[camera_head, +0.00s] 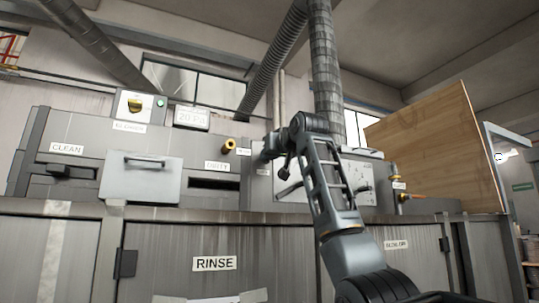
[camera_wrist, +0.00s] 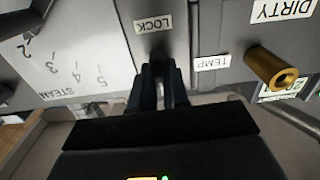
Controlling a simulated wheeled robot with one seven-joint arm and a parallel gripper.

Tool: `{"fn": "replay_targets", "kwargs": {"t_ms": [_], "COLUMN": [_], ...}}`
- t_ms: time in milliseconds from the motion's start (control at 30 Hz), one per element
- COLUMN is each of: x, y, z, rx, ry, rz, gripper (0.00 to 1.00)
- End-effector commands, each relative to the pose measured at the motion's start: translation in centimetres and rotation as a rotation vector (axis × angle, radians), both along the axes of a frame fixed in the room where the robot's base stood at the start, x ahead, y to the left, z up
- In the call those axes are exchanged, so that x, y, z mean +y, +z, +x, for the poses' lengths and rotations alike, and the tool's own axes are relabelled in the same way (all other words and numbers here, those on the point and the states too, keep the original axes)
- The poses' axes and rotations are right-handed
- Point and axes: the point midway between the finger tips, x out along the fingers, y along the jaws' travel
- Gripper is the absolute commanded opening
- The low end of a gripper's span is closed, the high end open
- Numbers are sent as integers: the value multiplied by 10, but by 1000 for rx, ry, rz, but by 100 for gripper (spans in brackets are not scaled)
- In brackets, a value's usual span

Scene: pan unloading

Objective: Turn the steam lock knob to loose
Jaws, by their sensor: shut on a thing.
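The steam lock knob is at the panel below the LOCK label (camera_wrist: 153,23) in the wrist view. It is mostly hidden between my fingertips, so which way it points cannot be told. My gripper (camera_wrist: 159,72) is shut on it, with its two dark fingers close together and facing the panel. In the head view my gripper (camera_head: 268,153) is at the machine front, right of the DIRTY slot (camera_head: 214,183), and the knob is hidden behind it.
A brass cylinder (camera_wrist: 270,68) sticks out beside the TEMP label (camera_wrist: 212,63); it also shows in the head view (camera_head: 229,146). A STEAM scale (camera_wrist: 70,75) with numbers lies on the other side. A hatch with a handle (camera_head: 141,178) and a plywood board (camera_head: 440,145) flank the area.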

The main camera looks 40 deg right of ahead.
Motion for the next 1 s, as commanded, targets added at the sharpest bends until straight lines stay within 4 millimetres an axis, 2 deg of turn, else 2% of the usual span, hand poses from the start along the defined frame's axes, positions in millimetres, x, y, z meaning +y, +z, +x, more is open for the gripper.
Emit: {"fn": "replay_targets", "kwargs": {"t_ms": [100,133,400,700,1000], "x": [-1,-1,0,2,14], "y": [-1,-1,0,-1,-3], "z": [0,0,0,-5,-49], "rx": [1,1,0,-1,-3], "ry": [-1,-1,-1,0,-1], "rz": [-2,-2,-1,0,-2], "gripper": [0,17,40,40,40]}}
